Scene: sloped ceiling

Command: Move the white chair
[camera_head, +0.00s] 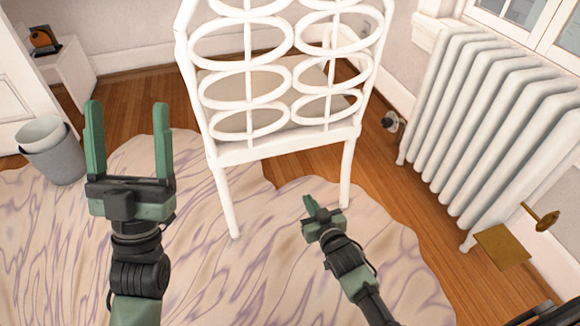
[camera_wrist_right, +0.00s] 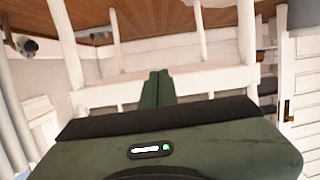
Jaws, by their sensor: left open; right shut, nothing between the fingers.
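The white chair (camera_head: 285,145) stands upright in the middle of the head view, its openwork oval back towards me and a beige seat (camera_head: 270,85) behind it. My left gripper (camera_head: 128,125) is open and empty, left of the chair and apart from it in the picture. My right gripper (camera_head: 308,202) is shut and empty, low in front of the chair between its two near legs. In the right wrist view the shut fingers (camera_wrist_right: 157,88) point at white chair bars (camera_wrist_right: 195,80); whether they touch cannot be told.
A white radiator (camera_head: 490,120) stands along the right wall, with a brass-coloured plate (camera_head: 502,246) near it. A grey bin (camera_head: 52,150) and a white cabinet (camera_head: 70,75) are at the left. A rumpled patterned rug (camera_head: 220,280) covers the near floor. Bare wood shows left of the chair.

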